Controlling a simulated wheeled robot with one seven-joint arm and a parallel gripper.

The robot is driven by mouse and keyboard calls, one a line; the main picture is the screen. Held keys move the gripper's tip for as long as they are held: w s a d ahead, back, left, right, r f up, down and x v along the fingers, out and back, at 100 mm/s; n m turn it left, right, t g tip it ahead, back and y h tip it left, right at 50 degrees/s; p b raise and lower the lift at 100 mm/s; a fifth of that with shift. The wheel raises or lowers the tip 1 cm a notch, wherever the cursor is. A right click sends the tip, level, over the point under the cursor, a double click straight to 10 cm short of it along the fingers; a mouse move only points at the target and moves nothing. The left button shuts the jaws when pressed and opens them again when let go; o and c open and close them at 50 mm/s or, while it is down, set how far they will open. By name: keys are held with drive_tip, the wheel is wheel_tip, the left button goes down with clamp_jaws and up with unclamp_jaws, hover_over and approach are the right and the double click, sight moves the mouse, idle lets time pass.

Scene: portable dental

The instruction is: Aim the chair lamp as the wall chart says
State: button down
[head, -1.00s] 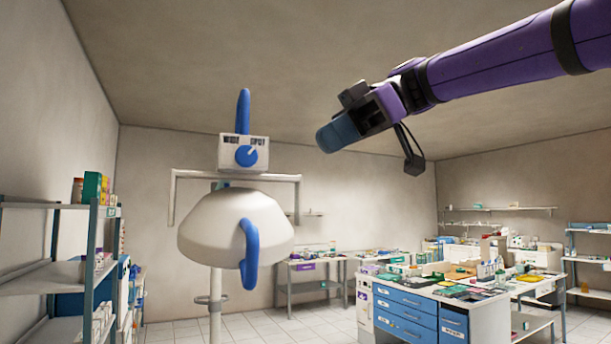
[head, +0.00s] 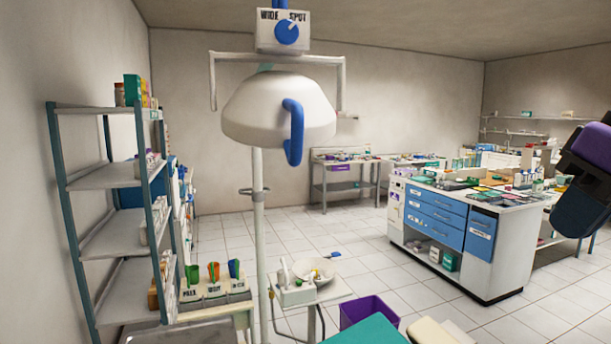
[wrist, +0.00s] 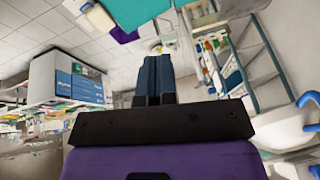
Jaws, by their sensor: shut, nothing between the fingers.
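The chair lamp's white domed head (head: 262,108) hangs in a white yoke (head: 228,58) on a pole, left of centre in the head view. A blue loop handle (head: 294,135) is on its front. Above it a white box (head: 268,43) marked WIDE and SPOT carries a blue knob (head: 287,32); its mark seems to point up and right, towards SPOT. My gripper (head: 578,210) is at the right edge, well apart from the lamp. In the wrist view its fingers (wrist: 153,72) are together and empty; the lamp head (wrist: 278,130) shows at lower right. No wall chart is readable.
A shelf rack (head: 108,178) stands left. Below the lamp are a small instrument stand (head: 305,296), a purple bin (head: 369,312) and part of a teal chair surface (head: 368,331). A blue-drawered counter (head: 437,216) stands right. Floor between lamp and counter is open.

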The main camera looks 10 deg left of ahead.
wheel_tip(320, 180, down, 9)
drive_tip(key=s+d+m+g+h, duration=0.1)
drive_tip(key=s+d+m+h, duration=0.1)
drive_tip(key=m, duration=0.3)
drive_tip(key=w+a+f+m+g+y, duration=0.1)
drive_tip(key=w+a+f+g+y, duration=0.15)
drive_tip(key=a, duration=0.35)
drive_tip(key=w+a+f+g+y, duration=0.1)
drive_tip(key=a+f+g+y, duration=0.1)
drive_tip(key=a+g, duration=0.3)
drive_tip(key=w+a+f+m+g+y, duration=0.1)
drive_tip(key=w+a+f+g+y, duration=0.1)
drive_tip(key=a, duration=0.5)
drive_tip(key=w+a+r+m+g+y, duration=0.1)
drive_tip(key=w+a+r+g+y, duration=0.7)
drive_tip(key=w+r+g+y, duration=0.15)
drive_tip(key=d+r+x, duration=0.1)
drive_tip(key=d+x, duration=0.1)
drive_tip(key=x, duration=1.1)
drive_tip(key=shift+s+r+t, duration=0.3)
